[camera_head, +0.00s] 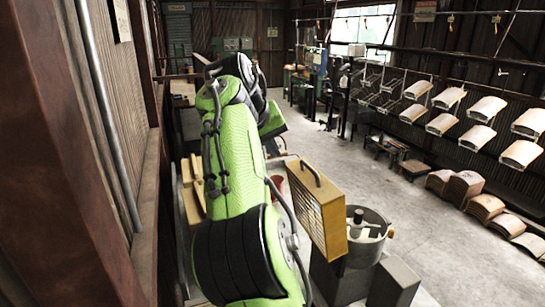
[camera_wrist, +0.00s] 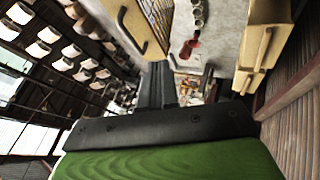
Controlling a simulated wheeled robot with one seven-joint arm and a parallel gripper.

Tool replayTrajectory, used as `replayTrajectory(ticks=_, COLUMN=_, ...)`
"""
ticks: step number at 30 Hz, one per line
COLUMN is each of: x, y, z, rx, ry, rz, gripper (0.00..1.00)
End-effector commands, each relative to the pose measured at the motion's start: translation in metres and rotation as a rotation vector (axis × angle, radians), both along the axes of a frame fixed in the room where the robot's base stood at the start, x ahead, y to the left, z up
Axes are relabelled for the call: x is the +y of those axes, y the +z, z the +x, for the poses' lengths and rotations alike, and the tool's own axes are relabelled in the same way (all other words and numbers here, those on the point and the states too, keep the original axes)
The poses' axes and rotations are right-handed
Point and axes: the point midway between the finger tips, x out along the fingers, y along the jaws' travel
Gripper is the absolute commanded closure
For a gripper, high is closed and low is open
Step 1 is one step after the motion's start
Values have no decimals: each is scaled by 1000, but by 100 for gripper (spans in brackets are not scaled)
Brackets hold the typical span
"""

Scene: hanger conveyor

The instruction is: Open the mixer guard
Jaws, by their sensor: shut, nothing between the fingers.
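The mixer guard is a yellow panel with a mesh face (camera_head: 322,212) and a dark handle on its top edge. It stands upright and slightly tilted, beside the grey metal mixer bowl (camera_head: 368,232), whose open top shows. In the wrist view the guard (camera_wrist: 148,22) is at the top, with its handle on its left side. My gripper (camera_wrist: 162,72) points toward the top of the wrist view, its dark fingers together and empty. The guard is beyond the fingertips, and I see no clear contact. In the head view my green arm hides the gripper.
A corrugated wall is close at left. Open floor (camera_head: 450,225) lies to the right, under hanging curved panels.

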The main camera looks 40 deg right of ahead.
Motion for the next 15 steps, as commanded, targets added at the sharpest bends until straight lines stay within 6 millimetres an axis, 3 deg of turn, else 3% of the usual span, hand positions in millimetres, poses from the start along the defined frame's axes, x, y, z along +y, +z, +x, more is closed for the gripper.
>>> replayTrajectory(ticks=13, x=-54, y=-79, z=20, rx=2, ry=-3, rz=4, gripper=100)
replayTrajectory(ticks=15, x=-68, y=-75, z=16, rx=-3, ry=-6, rz=3, gripper=100)
